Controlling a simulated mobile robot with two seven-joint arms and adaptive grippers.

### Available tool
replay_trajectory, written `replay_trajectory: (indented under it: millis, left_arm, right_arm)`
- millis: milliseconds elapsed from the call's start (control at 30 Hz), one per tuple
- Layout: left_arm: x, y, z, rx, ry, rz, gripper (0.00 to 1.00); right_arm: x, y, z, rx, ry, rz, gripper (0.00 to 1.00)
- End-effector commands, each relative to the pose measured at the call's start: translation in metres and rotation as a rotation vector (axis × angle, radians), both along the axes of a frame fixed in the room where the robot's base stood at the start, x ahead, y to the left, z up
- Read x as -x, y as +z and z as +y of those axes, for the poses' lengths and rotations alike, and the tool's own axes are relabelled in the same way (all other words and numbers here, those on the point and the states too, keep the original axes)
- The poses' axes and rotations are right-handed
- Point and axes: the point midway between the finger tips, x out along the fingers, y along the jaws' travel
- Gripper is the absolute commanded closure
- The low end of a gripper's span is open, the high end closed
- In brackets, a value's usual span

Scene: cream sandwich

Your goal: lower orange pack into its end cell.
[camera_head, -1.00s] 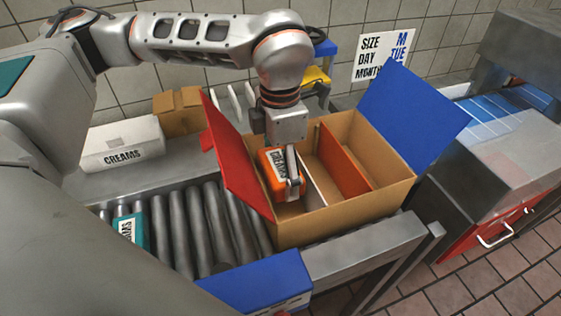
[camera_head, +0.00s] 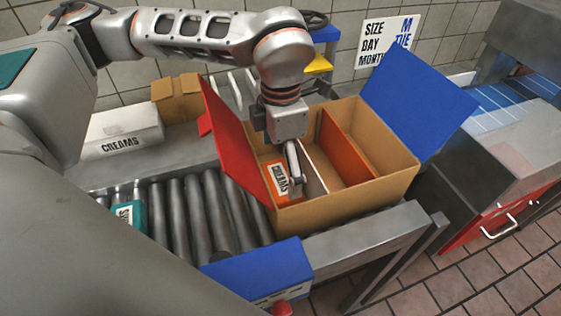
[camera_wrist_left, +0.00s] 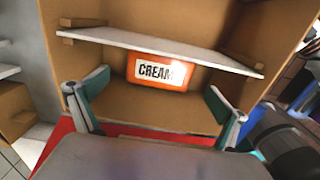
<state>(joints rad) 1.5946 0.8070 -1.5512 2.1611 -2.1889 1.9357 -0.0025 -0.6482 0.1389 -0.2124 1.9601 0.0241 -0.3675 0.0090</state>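The open cardboard box (camera_head: 345,188) has upright dividers, one white and one orange-brown. The orange creams pack (camera_head: 277,181) sits low in the box's left end cell, between the red flap's wall and the white divider (camera_head: 316,172). In the left wrist view the orange pack (camera_wrist_left: 157,73) lies beyond the fingertips, with its label readable. My left gripper (camera_head: 290,165) reaches down into that cell. In the left wrist view its fingers (camera_wrist_left: 154,95) are spread wide, with clear gaps on both sides of the pack. My right gripper is not in view.
The red flap (camera_head: 232,140) stands at the box's left and a blue flap (camera_head: 418,105) at its right. The box's other cells look empty. A teal pack (camera_head: 132,216) lies on the rollers (camera_head: 195,220). A white creams carton (camera_head: 122,135) stands behind.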

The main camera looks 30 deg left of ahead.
Motion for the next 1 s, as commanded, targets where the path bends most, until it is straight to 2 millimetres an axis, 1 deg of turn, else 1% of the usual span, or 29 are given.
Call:
replay_trajectory:
  millis: [233, 367, 467, 700, 800, 900, 1000]
  left_arm:
    - [0.000, 0.001, 0.000, 0.000, 0.000, 0.000, 0.00]
    - [-0.001, 0.012, 0.000, 0.001, 0.000, -0.004, 0.00]
    - [-0.001, 0.028, 0.000, 0.000, 0.001, -0.005, 0.00]
    - [-0.001, 0.078, 0.000, 0.000, 0.000, -0.005, 0.00]
    - [-0.001, 0.095, 0.000, 0.001, 0.002, -0.004, 0.00]
    - [-0.001, 0.108, 0.000, 0.000, 0.001, -0.003, 0.00]
    - [0.000, 0.116, 0.000, 0.000, 0.001, -0.001, 0.00]
  right_arm:
    - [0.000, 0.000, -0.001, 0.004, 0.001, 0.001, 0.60]
    - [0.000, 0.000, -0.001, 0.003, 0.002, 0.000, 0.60]
    - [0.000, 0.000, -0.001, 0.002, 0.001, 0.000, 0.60]
    - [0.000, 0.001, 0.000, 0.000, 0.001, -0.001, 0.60]
    - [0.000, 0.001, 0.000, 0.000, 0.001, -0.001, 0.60]
    - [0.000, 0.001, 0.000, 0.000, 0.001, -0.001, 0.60]
    - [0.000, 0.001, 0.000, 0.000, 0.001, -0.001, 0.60]
